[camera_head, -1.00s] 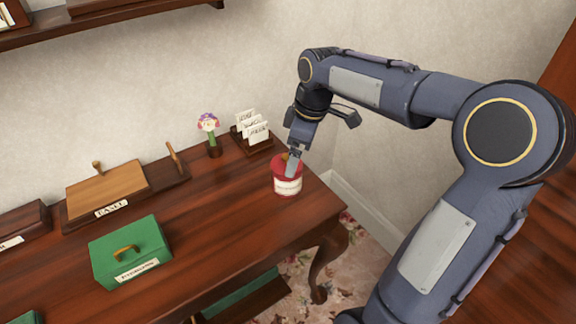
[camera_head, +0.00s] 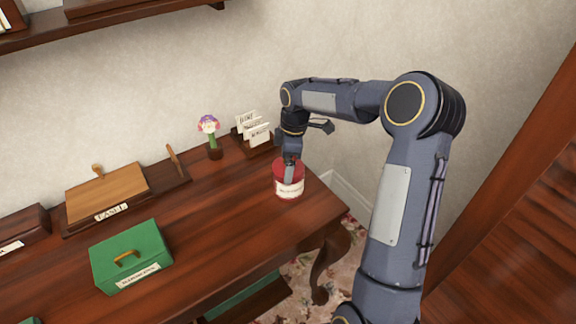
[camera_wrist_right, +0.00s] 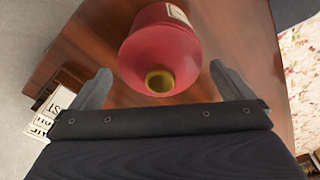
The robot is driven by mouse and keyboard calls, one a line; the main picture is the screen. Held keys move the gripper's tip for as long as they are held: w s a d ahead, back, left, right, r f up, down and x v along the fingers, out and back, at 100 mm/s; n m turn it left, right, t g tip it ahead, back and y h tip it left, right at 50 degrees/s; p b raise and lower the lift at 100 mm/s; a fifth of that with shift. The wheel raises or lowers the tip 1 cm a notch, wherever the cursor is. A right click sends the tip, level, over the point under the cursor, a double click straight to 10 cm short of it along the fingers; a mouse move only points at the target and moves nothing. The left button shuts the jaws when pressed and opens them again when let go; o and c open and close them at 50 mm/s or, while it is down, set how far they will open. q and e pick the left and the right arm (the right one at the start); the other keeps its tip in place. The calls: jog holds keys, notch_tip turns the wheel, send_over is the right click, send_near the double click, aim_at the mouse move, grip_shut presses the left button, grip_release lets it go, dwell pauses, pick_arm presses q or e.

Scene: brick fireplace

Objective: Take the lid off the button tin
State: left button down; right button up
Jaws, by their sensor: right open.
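The button tin (camera_head: 289,186) is a red round tin with a white label, upright near the right end of the wooden desk. In the right wrist view its red lid (camera_wrist_right: 150,45) has a brass-coloured knob (camera_wrist_right: 160,80). My right gripper (camera_head: 290,172) is over the tin, pointing down. In the wrist view the open fingers (camera_wrist_right: 160,82) are on either side of the knob, with clear gaps and nothing held. In the head view the gripper hides the knob and part of the lid. My left gripper is not in view.
On the desk (camera_head: 215,240) stand a green box (camera_head: 130,258), a wooden easel (camera_head: 107,190), a flower in a small pot (camera_head: 211,138) and a card holder (camera_head: 254,136) behind the tin. The desk's right edge is close to the tin. A shelf (camera_head: 110,22) hangs above.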

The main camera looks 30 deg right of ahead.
jog(key=c, duration=0.9)
